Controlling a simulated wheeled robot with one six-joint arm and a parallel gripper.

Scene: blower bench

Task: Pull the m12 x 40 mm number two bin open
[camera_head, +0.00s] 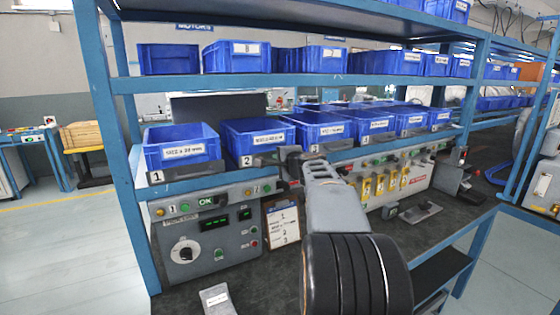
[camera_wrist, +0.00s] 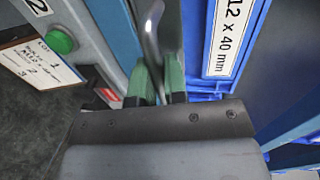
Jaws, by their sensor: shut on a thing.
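The number two bin (camera_head: 258,128) is a blue open-topped box on the lower shelf, with an "M12 x 40 mm" label and a "2" plate below its front. In the wrist view its blue front and white label (camera_wrist: 228,35) fill the upper right. My gripper (camera_head: 291,158) is at the bin's right front corner. In the wrist view its green-tipped fingers (camera_wrist: 156,80) are shut on a thin grey curved handle (camera_wrist: 152,35) beside the bin's front. The fingers partly hide the handle, and my arm covers the area to its right in the head view.
The number one bin (camera_head: 181,146) stands to the left, and the number three bin (camera_head: 318,127) to the right. A control panel (camera_head: 207,237) and a clipboard (camera_head: 283,222) are below. Another blue-bin shelf (camera_head: 300,80) runs above.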

